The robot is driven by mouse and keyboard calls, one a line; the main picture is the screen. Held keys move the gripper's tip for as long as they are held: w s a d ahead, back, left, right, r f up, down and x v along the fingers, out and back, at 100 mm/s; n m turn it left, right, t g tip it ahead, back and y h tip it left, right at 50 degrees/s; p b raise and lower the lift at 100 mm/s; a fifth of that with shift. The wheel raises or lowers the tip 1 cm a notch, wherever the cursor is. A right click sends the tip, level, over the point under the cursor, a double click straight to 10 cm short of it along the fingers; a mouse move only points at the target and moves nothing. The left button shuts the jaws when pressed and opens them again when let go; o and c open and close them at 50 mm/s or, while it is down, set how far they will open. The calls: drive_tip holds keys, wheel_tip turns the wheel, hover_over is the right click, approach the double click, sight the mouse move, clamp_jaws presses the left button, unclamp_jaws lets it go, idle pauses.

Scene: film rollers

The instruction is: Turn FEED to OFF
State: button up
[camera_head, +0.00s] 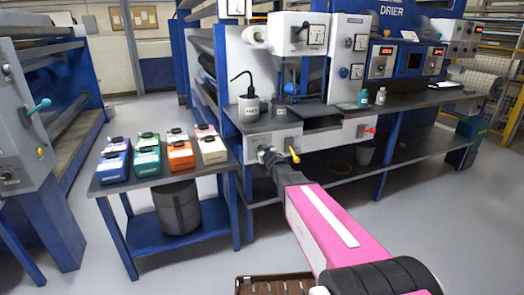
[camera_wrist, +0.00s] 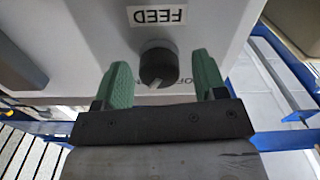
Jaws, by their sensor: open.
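The FEED label (camera_wrist: 158,16) shows upside down in the wrist view on a pale panel face. Just below it in that picture is the round dark-grey FEED knob (camera_wrist: 158,66), with a small pale mark on its lower side. Letters starting "OF" (camera_wrist: 183,80) are printed to the right of the knob, partly hidden by a finger. My gripper (camera_wrist: 160,62) is open, with one green finger on each side of the knob and visible gaps between. In the head view my gripper (camera_head: 268,156) is at the front panel under the bench, hiding the knob.
A yellow-handled lever (camera_head: 294,154) sits close right of my gripper, and a red knob (camera_head: 369,130) is farther right on the panel. A brown crate (camera_head: 262,284) is at the bottom.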

drive_tip(key=c, duration=0.9)
drive_tip(key=shift+n, duration=0.3)
drive_tip(key=n, duration=1.1)
drive_tip(key=shift+s+a+f, duration=0.1)
drive_tip(key=shift+f, duration=0.05)
drive_tip(key=shift+n, duration=0.3)
drive_tip(key=o, duration=0.9)
